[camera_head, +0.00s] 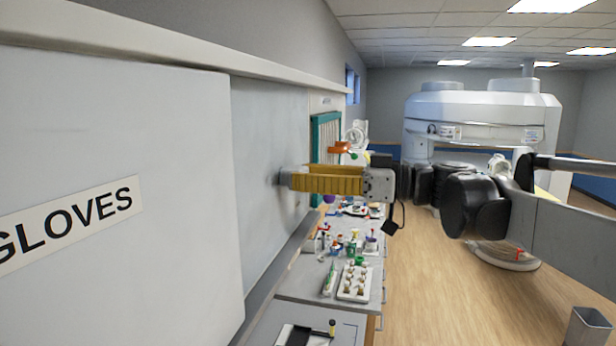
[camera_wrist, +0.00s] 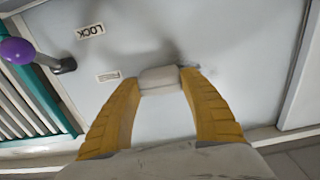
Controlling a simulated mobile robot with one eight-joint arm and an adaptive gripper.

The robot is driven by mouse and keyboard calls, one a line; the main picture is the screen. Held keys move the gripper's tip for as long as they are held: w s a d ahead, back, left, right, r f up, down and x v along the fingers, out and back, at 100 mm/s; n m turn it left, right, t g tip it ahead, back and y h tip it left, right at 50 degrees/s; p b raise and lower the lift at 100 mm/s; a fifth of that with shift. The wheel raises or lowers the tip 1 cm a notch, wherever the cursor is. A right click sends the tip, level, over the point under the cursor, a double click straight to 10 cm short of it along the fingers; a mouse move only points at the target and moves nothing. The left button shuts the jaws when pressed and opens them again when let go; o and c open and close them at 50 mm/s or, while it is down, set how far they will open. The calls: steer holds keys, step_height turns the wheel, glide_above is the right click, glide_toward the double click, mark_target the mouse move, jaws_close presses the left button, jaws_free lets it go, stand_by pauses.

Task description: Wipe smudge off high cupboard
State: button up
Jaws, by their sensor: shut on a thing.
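The high cupboard (camera_head: 272,130) has a pale grey door along the left wall; its door also fills much of the wrist view (camera_wrist: 235,35). My gripper (camera_head: 287,178) reaches left to the door with yellow fingers. In the wrist view my gripper (camera_wrist: 160,74) is shut on a pale whitish pad (camera_wrist: 158,83) held between the fingertips. The pad looks to be at or very near the door; whether it touches I cannot tell. A small dark mark, perhaps smudge (camera_wrist: 188,66), shows beside the right fingertip. Soft shadow makes any larger smudge hard to make out.
A nearer panel labelled GLOVES (camera_head: 120,200) stands left. Below is a counter (camera_head: 300,285) with a tray (camera_head: 355,282) and several small items. A teal-framed slatted unit (camera_wrist: 45,125) and a purple knob (camera_wrist: 17,51) lie beside the door.

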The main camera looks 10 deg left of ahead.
steer(key=shift+s+a, duration=0.2)
steer(key=shift+s, duration=2.3)
steer(key=shift+s+a, duration=0.2)
steer(key=shift+s, duration=2.25)
steer(key=shift+w+r+p, duration=0.1)
steer(key=shift+r+p, duration=0.5)
steer(key=shift+r, duration=0.25)
steer(key=shift+w+d, duration=0.15)
steer(key=shift+w, duration=1.8)
steer(key=shift+w+d, duration=0.15)
steer(key=shift+w, duration=1.8)
steer(key=shift+w+d, duration=0.15)
steer(key=shift+w, duration=1.8)
steer(key=shift+s+d, duration=0.15)
steer(key=shift+d, duration=1.35)
steer(key=shift+s+d, duration=0.1)
steer(key=shift+d, duration=1.35)
steer(key=shift+s+d, duration=0.1)
steer(key=shift+d, duration=1.4)
